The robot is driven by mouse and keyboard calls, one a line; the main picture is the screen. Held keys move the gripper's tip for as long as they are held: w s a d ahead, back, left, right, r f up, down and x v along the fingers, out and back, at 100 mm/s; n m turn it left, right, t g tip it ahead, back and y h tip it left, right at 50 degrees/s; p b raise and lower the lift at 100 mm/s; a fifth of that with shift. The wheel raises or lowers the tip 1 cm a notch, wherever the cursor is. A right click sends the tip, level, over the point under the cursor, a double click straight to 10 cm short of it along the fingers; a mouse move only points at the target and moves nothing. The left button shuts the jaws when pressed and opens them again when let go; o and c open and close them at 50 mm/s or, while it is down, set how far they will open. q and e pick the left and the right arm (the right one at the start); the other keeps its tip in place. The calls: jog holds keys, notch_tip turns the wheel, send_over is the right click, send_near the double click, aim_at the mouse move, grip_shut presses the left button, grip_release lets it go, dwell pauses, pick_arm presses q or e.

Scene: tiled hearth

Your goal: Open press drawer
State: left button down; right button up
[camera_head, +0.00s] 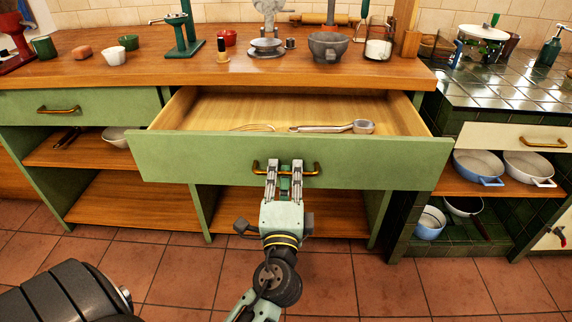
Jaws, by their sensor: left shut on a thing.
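The green-fronted drawer (370,160) stands pulled out from under the wooden counter, and its pale wooden inside shows. A whisk (253,127) and a metal ladle-like utensil (340,127) lie in it. My left gripper (285,167) is shut on the brass handle (312,170) at the middle of the drawer front. Its fingers cover the middle of the handle. My right gripper is not in view.
A second green drawer (100,103) at the left is closed. The wooden counter (150,70) above carries several kitchen things. Open shelves (130,200) lie below. Pans (478,165) stand on the shelf at the right. The tiled floor (200,270) in front shows free room.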

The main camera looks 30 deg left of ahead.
pick_arm(q)
jog(key=shift+v, duration=0.9)
jog(key=shift+r, duration=0.15)
jog(key=c, duration=2.1)
grip_release()
jog(key=shift+s+d, duration=0.1)
jog(key=v, duration=1.1)
jog(key=shift+s+d, duration=0.15)
jog(key=shift+s, duration=0.25)
